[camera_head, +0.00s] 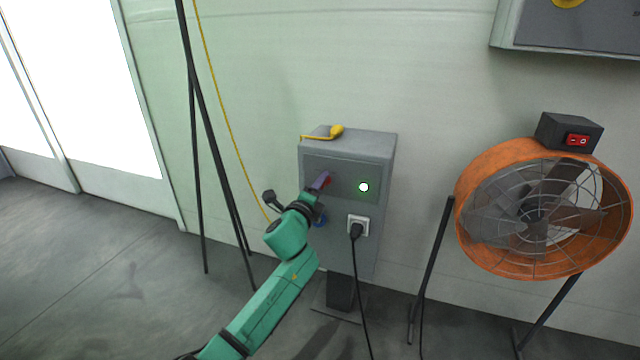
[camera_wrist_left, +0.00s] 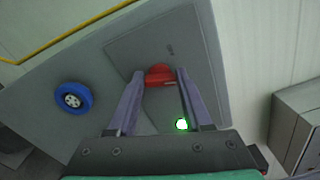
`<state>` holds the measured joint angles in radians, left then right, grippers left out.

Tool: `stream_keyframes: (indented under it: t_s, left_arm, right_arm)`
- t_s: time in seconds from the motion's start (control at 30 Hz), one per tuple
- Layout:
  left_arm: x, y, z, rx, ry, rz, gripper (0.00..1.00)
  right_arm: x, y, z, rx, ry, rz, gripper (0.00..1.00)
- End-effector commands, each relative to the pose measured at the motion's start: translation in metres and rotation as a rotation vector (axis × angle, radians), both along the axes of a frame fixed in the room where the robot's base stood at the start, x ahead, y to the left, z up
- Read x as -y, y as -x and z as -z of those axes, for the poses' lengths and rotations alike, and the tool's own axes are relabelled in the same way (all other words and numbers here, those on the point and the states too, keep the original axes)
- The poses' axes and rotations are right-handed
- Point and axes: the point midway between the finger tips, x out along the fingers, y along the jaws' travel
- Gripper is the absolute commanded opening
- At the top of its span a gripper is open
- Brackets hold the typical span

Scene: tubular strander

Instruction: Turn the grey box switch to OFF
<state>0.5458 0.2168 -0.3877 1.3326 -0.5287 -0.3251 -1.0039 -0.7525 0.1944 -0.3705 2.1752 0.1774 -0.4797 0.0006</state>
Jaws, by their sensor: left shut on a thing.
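The grey box (camera_head: 388,160) stands on a post against the wall, with a dark panel on its front. A red switch knob (camera_wrist_left: 159,75) sits on that panel; in the head view it is mostly hidden behind my gripper. A green lamp (camera_head: 363,187) glows to the right of the knob, and it also shows in the wrist view (camera_wrist_left: 181,124). My left gripper (camera_head: 321,181) is at the panel, with its two purple fingers on either side of the red knob, shut on it. The switch's marking is too small to read. My right gripper is not in view.
A blue round socket (camera_wrist_left: 73,98) is on the box's front. A black plug (camera_head: 356,231) with a hanging cable is in a white outlet below the lamp. An orange fan (camera_head: 470,185) stands at right, a black tripod (camera_head: 200,110) at left.

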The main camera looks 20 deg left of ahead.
Motion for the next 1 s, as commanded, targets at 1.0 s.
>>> stream_keyframes:
  t_s: [1.0]
  left_arm:
    - [0.0, 0.0, 0.004, -0.063, 0.931, -0.003, 0.0]
  right_arm:
    - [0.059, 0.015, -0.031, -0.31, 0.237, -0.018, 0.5]
